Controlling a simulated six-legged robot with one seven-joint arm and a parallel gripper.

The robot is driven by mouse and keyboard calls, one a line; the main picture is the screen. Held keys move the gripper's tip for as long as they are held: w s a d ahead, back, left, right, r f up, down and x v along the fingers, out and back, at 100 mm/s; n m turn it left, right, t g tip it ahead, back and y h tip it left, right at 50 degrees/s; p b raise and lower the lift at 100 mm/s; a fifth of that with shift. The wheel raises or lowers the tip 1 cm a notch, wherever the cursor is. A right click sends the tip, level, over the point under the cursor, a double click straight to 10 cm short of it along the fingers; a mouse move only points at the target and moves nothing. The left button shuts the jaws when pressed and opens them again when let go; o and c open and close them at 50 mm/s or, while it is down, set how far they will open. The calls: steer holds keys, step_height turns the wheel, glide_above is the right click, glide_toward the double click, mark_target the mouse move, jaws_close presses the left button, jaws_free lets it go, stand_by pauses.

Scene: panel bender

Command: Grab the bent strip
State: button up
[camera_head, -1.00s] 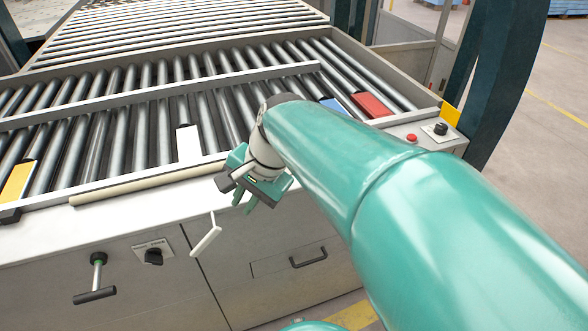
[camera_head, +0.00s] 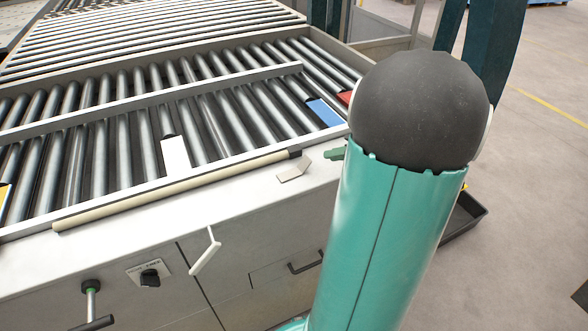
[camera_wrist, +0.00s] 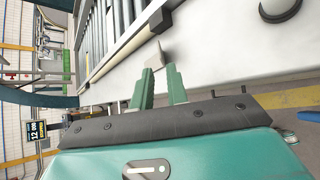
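The bent strip (camera_head: 294,173) is a small, pale beige folded piece on the light machine ledge, near the end of the long cream bar. In the wrist view the strip (camera_wrist: 153,57) shows just beyond my fingertips, toward the gap between them. My gripper (camera_wrist: 160,69) has two green fingers standing apart, with nothing clearly held between them. In the head view only a green finger part shows to the right of the strip, apart from it. My arm hides the rest of the gripper.
The cream bar (camera_head: 175,190) runs along the ledge's roller side. White (camera_head: 175,154) and blue (camera_head: 326,112) blocks sit by the rollers. A white lever handle (camera_head: 206,256), black knob (camera_head: 150,278) and drawer handle (camera_head: 305,266) are on the front. A dark tray (camera_head: 462,218) stands right.

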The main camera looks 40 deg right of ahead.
mark_target(294, 168)
steer(key=x, duration=0.8)
steer(key=shift+w+f, duration=0.15)
steer(key=shift+w, duration=0.15)
jaws_close()
